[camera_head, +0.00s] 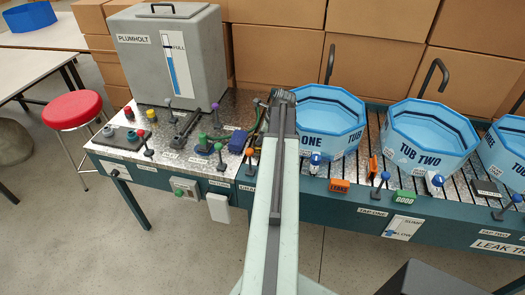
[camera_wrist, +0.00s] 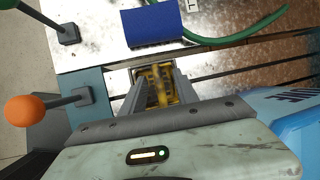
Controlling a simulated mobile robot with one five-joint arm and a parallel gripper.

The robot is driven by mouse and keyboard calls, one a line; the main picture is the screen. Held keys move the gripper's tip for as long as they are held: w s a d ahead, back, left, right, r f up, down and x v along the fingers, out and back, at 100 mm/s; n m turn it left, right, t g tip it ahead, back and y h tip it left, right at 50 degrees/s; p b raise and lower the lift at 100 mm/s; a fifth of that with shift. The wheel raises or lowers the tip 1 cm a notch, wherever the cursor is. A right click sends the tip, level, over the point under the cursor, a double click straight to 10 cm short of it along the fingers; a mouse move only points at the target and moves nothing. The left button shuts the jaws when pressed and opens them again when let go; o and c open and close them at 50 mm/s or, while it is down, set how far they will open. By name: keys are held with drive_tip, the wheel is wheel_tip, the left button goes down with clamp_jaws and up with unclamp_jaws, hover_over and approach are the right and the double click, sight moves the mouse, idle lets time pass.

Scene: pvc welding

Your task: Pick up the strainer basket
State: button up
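A yellow, openwork piece (camera_wrist: 157,84), which looks like the strainer basket, shows in the wrist view in a dark rectangular opening of the metal bench top. My gripper (camera_wrist: 156,90) points down at it, with one grey finger on each side. The fingers stand apart, and I see no clear contact with the yellow piece. Its lower part is hidden by the fingers and the wrist housing. In the head view my gripper (camera_head: 281,98) is at the far end of my arm, left of tub one, and the yellow piece cannot be made out there.
A blue block (camera_wrist: 153,25) and a green hose (camera_wrist: 262,24) lie beyond the opening. An orange-knobbed lever (camera_wrist: 22,110) stands at left. Light-blue tub one (camera_head: 330,118) is close on the right, with tub two (camera_head: 428,133) beyond. A grey tank (camera_head: 172,55) stands back left.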

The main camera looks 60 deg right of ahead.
drive_tip(key=shift+r, duration=0.1)
clamp_jaws()
drive_tip(key=shift+s, duration=0.1)
idle(1.1)
